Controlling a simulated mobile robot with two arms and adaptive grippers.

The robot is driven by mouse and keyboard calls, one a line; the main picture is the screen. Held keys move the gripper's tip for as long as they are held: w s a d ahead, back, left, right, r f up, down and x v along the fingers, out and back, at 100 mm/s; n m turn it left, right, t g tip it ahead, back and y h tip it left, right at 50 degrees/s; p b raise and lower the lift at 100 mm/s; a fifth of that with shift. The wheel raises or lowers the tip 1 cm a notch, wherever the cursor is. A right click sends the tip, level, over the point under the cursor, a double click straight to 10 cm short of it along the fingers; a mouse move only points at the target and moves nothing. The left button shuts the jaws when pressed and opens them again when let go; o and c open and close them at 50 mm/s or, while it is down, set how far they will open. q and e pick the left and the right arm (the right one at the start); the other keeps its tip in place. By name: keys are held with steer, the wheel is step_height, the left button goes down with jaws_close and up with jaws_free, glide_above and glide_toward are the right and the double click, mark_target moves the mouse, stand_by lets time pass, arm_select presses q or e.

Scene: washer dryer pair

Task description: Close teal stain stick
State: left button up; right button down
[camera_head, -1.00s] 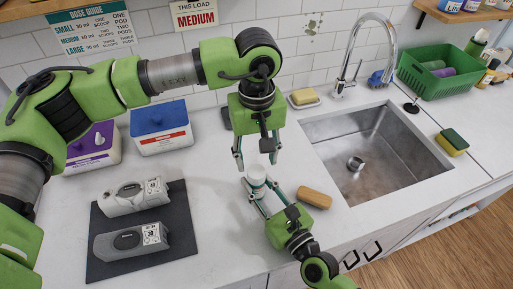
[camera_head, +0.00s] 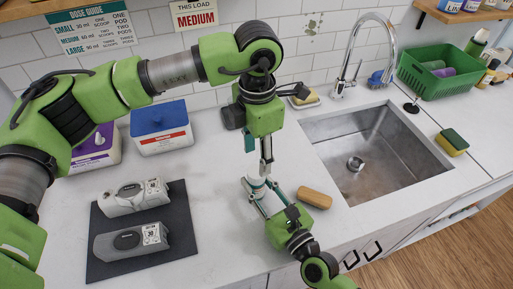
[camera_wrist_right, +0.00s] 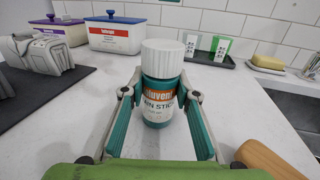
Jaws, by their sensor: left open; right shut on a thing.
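The teal stain stick (camera_wrist_right: 160,104) stands upright in the right wrist view, with a ribbed white cap (camera_wrist_right: 163,58) on top and an orange and white label. In the head view the stick (camera_head: 257,184) is small and partly hidden. My right gripper (camera_head: 258,186) is shut on the stick's body, with one finger at each side; it also shows in the right wrist view (camera_wrist_right: 160,112). My left gripper (camera_head: 266,168) points down just above the cap, open, its fingers seen nearly edge-on. It is outside the right wrist view, and I cannot tell whether it touches the cap.
A tan wooden block (camera_head: 314,198) lies right of the stick. The sink (camera_head: 350,150) is farther right. Two grey devices sit on a dark mat (camera_head: 181,232) at left. A blue-lidded box (camera_head: 161,127) and soap dish (camera_head: 304,101) stand behind.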

mark_target(256, 171)
arm_select(q)
steer(key=n, duration=0.7)
steer(key=shift+r, duration=0.15)
steer(key=n, duration=0.5)
steer(key=shift+r, duration=0.15)
steer(key=n, duration=0.7)
steer(key=shift+r, duration=0.2)
steer(key=n, duration=0.6)
steer(key=shift+r, duration=0.15)
steer(key=shift+a+f, duration=0.1)
steer(key=shift+f, duration=3.95)
